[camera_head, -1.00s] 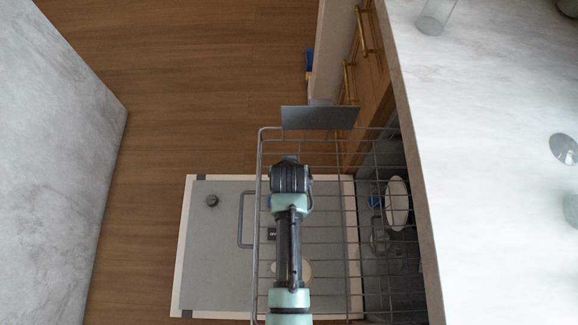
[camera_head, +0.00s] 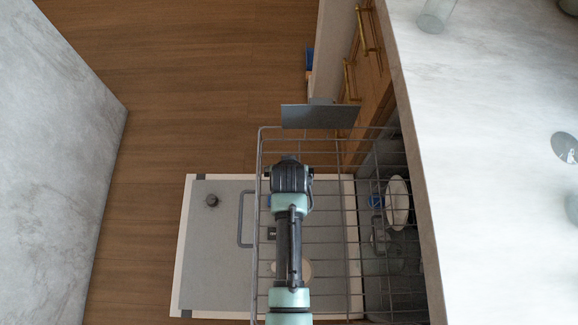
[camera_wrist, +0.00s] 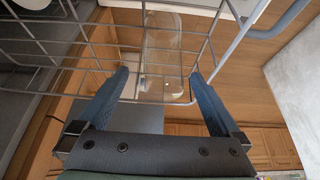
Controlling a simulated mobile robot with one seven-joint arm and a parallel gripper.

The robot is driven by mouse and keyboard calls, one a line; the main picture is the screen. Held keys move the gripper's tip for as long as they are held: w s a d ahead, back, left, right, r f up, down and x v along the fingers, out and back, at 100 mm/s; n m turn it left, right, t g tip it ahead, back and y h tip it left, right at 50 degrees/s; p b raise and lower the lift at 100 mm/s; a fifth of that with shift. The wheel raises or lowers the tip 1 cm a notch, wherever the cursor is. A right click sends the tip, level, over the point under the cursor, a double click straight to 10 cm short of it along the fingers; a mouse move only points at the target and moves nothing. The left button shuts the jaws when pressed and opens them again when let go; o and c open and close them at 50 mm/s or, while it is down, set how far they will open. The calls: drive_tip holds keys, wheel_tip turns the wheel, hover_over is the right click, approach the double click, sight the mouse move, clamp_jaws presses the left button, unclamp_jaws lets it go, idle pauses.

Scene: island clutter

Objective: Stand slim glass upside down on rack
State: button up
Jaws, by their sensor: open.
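A clear, see-through glass (camera_wrist: 160,62) shows in the wrist view at the wire rack (camera_wrist: 62,41), between the fingers of my gripper (camera_wrist: 158,75). The fingers are spread, with a gap on each side of the glass. The rack's wires cross in front of it, and I cannot tell surely which end is its mouth. In the head view my gripper (camera_head: 290,162) is over the pulled-out rack (camera_head: 262,215), seen from above. The glass is hidden there beneath my gripper and arm.
A white plate (camera_head: 397,203) and clear glassware (camera_head: 380,238) are at the rack's right side, near the counter (camera_head: 480,200). Another clear glass (camera_head: 435,16) stands on the counter. The open dishwasher door (camera_head: 225,260) is below the rack. Wooden floor (camera_head: 170,80) is free to the left.

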drive_tip(key=p+v, duration=0.3)
drive_tip(key=v, duration=1)
drive_tip(key=w+r+t+p, duration=0.1)
drive_tip(key=w+r+t, duration=0.3)
drive_tip(key=r, duration=0.8)
drive_tip(key=w+r+t+p, duration=0.1)
drive_tip(key=w+r+t, duration=0.35)
drive_tip(key=r, duration=0.75)
drive_tip(key=w+r+t+p, duration=0.15)
drive_tip(key=w+r, duration=0.45)
drive_tip(key=r, duration=0.6)
wheel_tip(320, 180, up, 19)
drive_tip(key=s+t+p, duration=0.1)
drive_tip(key=s+t, duration=0.1)
drive_tip(key=t, duration=0.4)
drive_tip(key=s+r+t, duration=0.3)
drive_tip(key=s+r, duration=0.2)
drive_tip(key=r, duration=0.4)
drive_tip(key=s+r+t+p, duration=0.1)
drive_tip(key=s+r+t, duration=0.2)
drive_tip(key=s+r, duration=0.3)
wheel_tip(320, 180, up, 4)
drive_tip(key=shift+s+f+p, duration=0.15)
drive_tip(key=shift+s+p, duration=0.15)
drive_tip(key=shift+s, duration=0.05)
